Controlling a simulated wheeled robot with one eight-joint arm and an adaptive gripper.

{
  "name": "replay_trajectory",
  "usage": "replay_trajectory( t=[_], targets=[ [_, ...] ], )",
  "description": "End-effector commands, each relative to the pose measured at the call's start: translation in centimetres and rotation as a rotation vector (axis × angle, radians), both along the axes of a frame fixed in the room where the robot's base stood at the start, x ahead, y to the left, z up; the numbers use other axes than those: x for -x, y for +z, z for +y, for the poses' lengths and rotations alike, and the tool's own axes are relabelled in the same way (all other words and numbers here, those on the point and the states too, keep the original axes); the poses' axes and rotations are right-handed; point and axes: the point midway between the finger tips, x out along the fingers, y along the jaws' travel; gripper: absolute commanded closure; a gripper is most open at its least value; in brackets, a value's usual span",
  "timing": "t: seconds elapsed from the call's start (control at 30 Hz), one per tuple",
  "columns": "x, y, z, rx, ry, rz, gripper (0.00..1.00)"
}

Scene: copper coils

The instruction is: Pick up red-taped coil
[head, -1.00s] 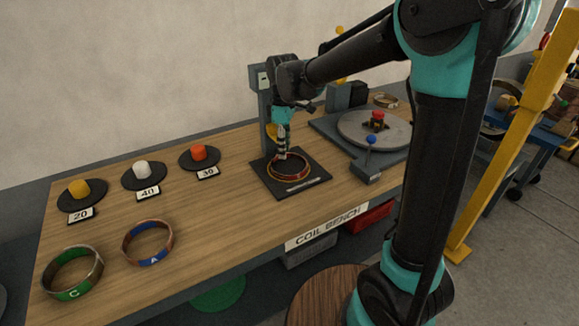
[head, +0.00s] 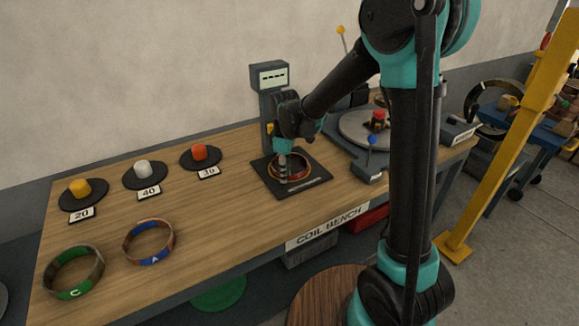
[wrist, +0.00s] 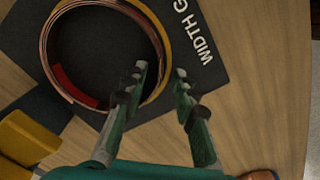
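The red-taped coil (wrist: 70,82) lies flat on the black width gauge plate (wrist: 222,50). In the head view the coil (head: 307,169) sits on the same plate (head: 318,185), partly hidden by my gripper (head: 284,179). In the wrist view my gripper (wrist: 160,72) is open. Its fingers straddle the coil's near right wall, the left finger over the inside of the ring and the right finger outside it. A gap shows between the fingertips. I cannot tell whether either finger touches the coil.
The gauge post with a display (head: 269,76) stands behind the plate. A blue-taped coil (head: 155,260) and a green-taped coil (head: 66,293) lie at the front left. Several coloured knobs (head: 81,187) stand behind them. A blue-topped lever (head: 371,141) and turntable (head: 352,127) are to the right.

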Motion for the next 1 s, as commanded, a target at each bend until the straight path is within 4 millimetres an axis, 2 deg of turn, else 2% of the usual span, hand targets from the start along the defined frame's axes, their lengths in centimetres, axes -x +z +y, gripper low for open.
replay_trajectory(
  t=[0.1,0.33,1.0],
  targets=[
    [-0.01,0.02,0.0,0.0,0.0,0.0,0.73],
    [-0.01,0.04,0.01,0.0,0.0,0.0,1.0],
    [-0.05,0.58,0.02,0.0,0.0,0.0,1.0]
  ],
)
